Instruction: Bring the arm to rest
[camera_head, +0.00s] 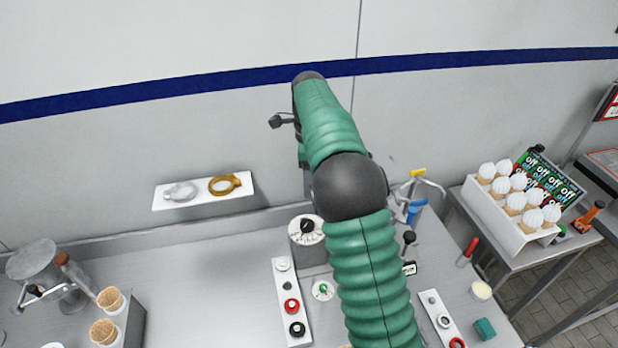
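My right arm (365,265), green and ribbed with a black joint, rises from the bottom edge right of centre and reaches up in front of the wall. Its far end stands high above the worktop. A small dark part, seemingly of my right gripper (282,120), sticks out to the left of the forearm; the fingers do not show clearly, so I cannot tell whether they are open or shut. No held thing is visible there. My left arm and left gripper are not in view.
The metal worktop (210,290) is bare at middle left. A wall shelf (210,203) holds two rings. Stacked cones (108,315) stand at lower left. Control panels (292,300) lie beside my arm, which hides part of the counter. A white rack (488,218) with several filled cones stands right.

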